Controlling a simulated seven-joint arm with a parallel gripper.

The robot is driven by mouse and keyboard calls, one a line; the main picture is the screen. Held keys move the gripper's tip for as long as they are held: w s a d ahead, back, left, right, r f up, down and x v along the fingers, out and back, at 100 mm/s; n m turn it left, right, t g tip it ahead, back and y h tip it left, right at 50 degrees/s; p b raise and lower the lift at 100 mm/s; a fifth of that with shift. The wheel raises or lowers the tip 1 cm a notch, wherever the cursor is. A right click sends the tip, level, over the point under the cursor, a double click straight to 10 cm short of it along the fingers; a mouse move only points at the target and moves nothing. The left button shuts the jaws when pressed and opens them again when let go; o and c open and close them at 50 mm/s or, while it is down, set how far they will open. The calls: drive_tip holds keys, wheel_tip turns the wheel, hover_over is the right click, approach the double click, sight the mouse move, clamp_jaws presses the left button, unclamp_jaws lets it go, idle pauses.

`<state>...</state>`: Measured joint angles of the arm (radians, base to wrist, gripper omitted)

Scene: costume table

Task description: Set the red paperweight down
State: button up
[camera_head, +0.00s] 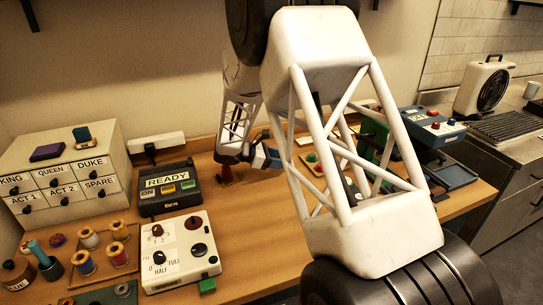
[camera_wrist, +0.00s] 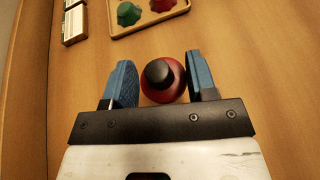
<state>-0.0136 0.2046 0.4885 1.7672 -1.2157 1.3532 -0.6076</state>
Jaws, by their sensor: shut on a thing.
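The red paperweight (camera_wrist: 176,90), round with a dark knob on top, is between the two blue fingers of my gripper (camera_wrist: 162,85) in the wrist view. My gripper is shut on it, and nothing else is between the fingers. In the head view my gripper (camera_head: 270,157) reaches over the wooden table toward the right, at the back. I cannot make out the paperweight clearly there. The frames do not show whether its base touches the table.
A tray with coloured pieces (camera_head: 312,163) lies just beyond my gripper; it also shows in the wrist view (camera_wrist: 147,14). The READY box (camera_head: 168,187) stands to the left. Bare table (camera_head: 255,215) lies in front.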

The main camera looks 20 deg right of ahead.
drive_tip(key=w, duration=0.3)
drive_tip(key=w+d, duration=0.1)
drive_tip(key=w, duration=0.4)
drive_tip(key=shift+w+d+f, duration=0.4)
drive_tip(key=shift+f, duration=1.75)
drive_tip(key=o, duration=1.1)
drive_tip(key=shift+f, duration=0.15)
drive_tip(key=v, duration=1.2)
